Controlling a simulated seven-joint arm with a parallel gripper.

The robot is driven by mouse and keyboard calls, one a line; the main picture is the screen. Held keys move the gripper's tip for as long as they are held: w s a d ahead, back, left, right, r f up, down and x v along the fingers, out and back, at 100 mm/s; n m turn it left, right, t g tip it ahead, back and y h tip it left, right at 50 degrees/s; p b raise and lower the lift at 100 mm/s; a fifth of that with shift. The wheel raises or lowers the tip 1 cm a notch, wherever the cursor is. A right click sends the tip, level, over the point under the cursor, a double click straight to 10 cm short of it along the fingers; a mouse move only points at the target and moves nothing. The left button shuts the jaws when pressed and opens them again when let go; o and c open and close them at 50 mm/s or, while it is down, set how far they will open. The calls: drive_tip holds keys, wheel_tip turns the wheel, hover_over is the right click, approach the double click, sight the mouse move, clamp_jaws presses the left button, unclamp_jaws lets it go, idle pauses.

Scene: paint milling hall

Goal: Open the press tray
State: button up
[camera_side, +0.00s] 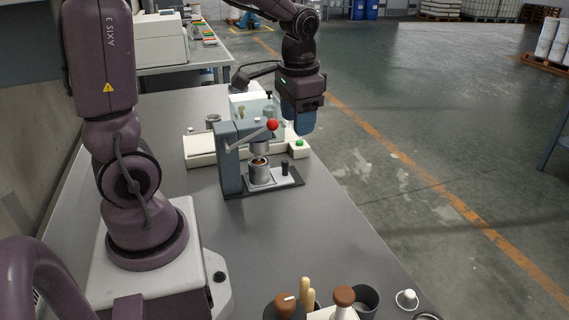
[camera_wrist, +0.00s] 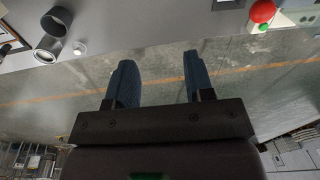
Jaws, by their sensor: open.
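The press (camera_side: 230,160) is a grey-blue frame with a lever ending in a red knob (camera_side: 272,125). At its foot is the press tray (camera_side: 283,180), a light plate with an upright black knob (camera_side: 285,168), on a dark base. A metal cup (camera_side: 261,174) stands under the press head. My gripper (camera_side: 301,130), with blue fingers, hangs pointing down beyond and right of the press, above the tray and apart from it.
A cream machine with a green button (camera_side: 299,143) stands behind the press. Stamps with brown knobs (camera_side: 343,296) and a dark cup (camera_side: 366,300) stand at the near end of the bench. The bench (camera_side: 330,225) between them and the press is clear; its right edge drops to the floor.

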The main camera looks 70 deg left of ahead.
drive_tip(key=w+a+f+m+g, duration=0.2)
drive_tip(key=w+a+f, duration=0.2)
drive_tip(key=a+f, duration=0.4)
drive_tip(key=m+g+y, duration=0.2)
drive_tip(key=m, duration=0.6)
approach(287, 161)
drive_tip(key=x, duration=1)
drive_tip(key=shift+s+a+f, duration=0.15)
drive_tip(key=shift+s+f, duration=0.1)
drive_tip(key=shift+f, duration=0.05)
drive_tip(key=shift+w, duration=0.1)
clamp_jaws()
